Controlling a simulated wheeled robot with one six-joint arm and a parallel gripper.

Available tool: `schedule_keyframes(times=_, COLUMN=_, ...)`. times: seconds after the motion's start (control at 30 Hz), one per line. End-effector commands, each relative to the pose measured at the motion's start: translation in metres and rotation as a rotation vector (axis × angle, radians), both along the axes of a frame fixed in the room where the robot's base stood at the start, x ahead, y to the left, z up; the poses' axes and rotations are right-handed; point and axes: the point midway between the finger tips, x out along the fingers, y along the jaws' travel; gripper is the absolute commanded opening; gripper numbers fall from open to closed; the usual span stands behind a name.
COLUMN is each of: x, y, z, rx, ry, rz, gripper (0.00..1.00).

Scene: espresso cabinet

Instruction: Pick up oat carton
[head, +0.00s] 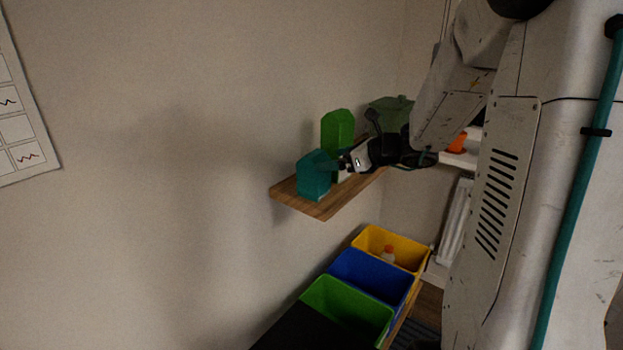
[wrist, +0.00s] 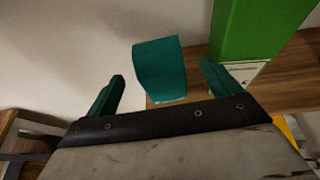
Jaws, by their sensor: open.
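A teal block-shaped carton (head: 313,176) stands near the front end of the wooden wall shelf (head: 322,208). A taller green carton (head: 338,128) with a white lower part stands just behind it. No label is readable, so I cannot tell which is the oat carton. My gripper (head: 341,163) is at the teal carton's right side in the head view. In the wrist view, my open gripper (wrist: 162,72) has the teal carton (wrist: 160,70) showing between its teal fingers, beyond the tips. Contact is not visible. The green carton (wrist: 255,32) is beyond the right finger.
A dull green container (head: 388,112) stands farther back, partly behind my arm. Below the shelf are a yellow bin (head: 365,240) holding a bottle (head: 388,254), a blue bin (head: 360,275) and a green bin (head: 340,305). The wall runs close along the shelf's left side.

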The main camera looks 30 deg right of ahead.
Motion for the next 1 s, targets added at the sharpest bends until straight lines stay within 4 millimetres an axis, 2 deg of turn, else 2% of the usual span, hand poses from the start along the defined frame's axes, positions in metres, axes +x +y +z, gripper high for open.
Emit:
schedule_keyframes(times=0.5, x=0.053, y=0.028, z=-0.031, rx=0.0, ry=0.001, rz=0.005, gripper=0.89)
schedule_keyframes(times=0.8, x=0.057, y=0.03, z=-0.032, rx=-0.001, ry=0.0, rz=0.003, gripper=0.89)
schedule_keyframes(times=0.83, x=0.057, y=0.03, z=-0.032, rx=-0.001, ry=0.0, rz=0.003, gripper=0.84)
schedule_keyframes(times=0.9, x=0.057, y=0.03, z=-0.032, rx=-0.001, ry=0.0, rz=0.003, gripper=0.64)
schedule_keyframes(times=1.0, x=0.057, y=0.03, z=-0.032, rx=-0.001, ry=0.0, rz=0.003, gripper=0.4)
